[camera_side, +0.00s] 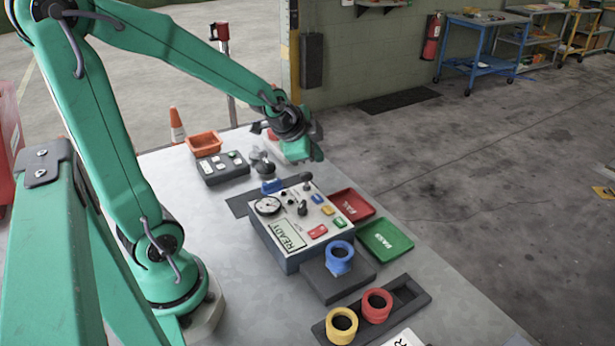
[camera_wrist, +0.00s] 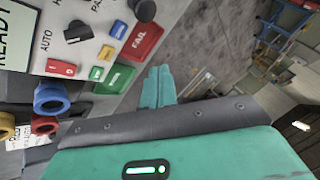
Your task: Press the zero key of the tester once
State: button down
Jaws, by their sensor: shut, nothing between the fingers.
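The tester (camera_side: 290,260) is a grey box with a light top panel, a READY display (camera_side: 288,236), a round gauge (camera_side: 267,206), a black knob and several coloured keys. They include a red key (camera_side: 318,231), a yellow key (camera_side: 328,210) and a blue key (camera_side: 317,199). The red key (camera_wrist: 61,69) and blue key (camera_wrist: 118,29) also show in the wrist view. I cannot read which key is zero. My gripper (camera_side: 316,152) is above and behind the tester, apart from it. Its fingers (camera_wrist: 158,87) are shut together and empty.
A red FAIL tray (camera_side: 366,203) and green PASS tray (camera_side: 402,247) lie right of the tester. A blue ring (camera_side: 340,250) sits on a dark block in front; yellow and red rings stand in a dark rack (camera_side: 415,290). A button box (camera_side: 222,178) and orange bin (camera_side: 203,137) are behind.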

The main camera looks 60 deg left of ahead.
aim_at(315, 199)
jog(key=shift+f, duration=0.15)
jog(key=shift+f, duration=4.3)
jog(key=shift+d+f, duration=0.1)
jog(key=shift+f, duration=0.05)
jog(key=shift+f, duration=0.25)
jog(key=shift+f, duration=0.35)
jog(key=shift+r, duration=0.1)
dwell(0.4)
jog(key=shift+r, duration=0.7)
jog(key=shift+r, duration=0.1)
jog(key=shift+r, duration=2.4)
